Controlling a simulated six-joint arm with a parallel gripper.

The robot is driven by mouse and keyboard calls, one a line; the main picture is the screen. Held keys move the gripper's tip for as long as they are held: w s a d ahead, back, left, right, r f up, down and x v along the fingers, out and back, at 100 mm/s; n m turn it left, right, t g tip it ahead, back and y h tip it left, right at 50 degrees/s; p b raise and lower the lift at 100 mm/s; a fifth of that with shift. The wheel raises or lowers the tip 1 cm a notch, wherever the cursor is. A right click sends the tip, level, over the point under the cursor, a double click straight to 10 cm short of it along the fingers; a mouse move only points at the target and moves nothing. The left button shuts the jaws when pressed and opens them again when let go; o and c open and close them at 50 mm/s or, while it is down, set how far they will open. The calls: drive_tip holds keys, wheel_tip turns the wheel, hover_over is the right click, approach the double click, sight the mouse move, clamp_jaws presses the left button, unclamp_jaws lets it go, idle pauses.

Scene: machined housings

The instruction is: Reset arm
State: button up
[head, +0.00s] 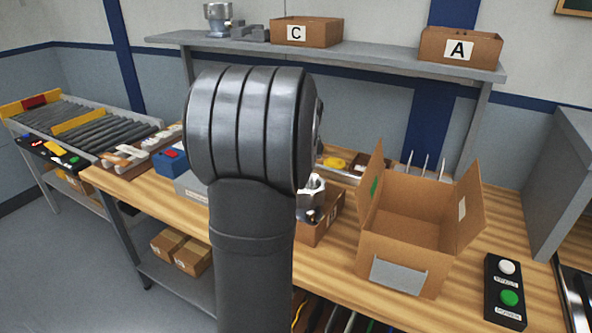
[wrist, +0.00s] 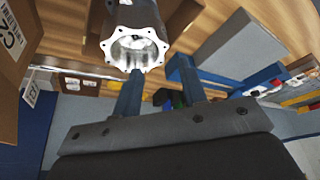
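My gripper (wrist: 160,75) shows in the wrist view as two blue fingers standing apart, with no object visible between them. A silver machined housing (wrist: 135,50) with a scalloped flange and a round bore is close to the left finger's tip and overlaps it in the picture. Whether they touch I cannot tell. In the head view my arm's large grey joint fills the middle and hides the gripper. A silver housing (head: 312,184) shows partly behind the arm, at a small cardboard box (head: 322,232) on the wooden bench (head: 340,265).
An open carton (head: 400,245) stands right of the arm. A button box (head: 507,291) with white and green buttons is at the right. A roller conveyor (head: 85,128) is at the left. A shelf (head: 370,57) behind carries box C (head: 305,32) and box A (head: 460,47).

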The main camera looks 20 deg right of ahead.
drive_tip(key=x, duration=1.2)
drive_tip(key=shift+f, duration=0.35)
wheel_tip(320, 180, up, 3)
drive_tip(key=shift+f, duration=0.2)
drive_tip(key=shift+r, duration=0.45)
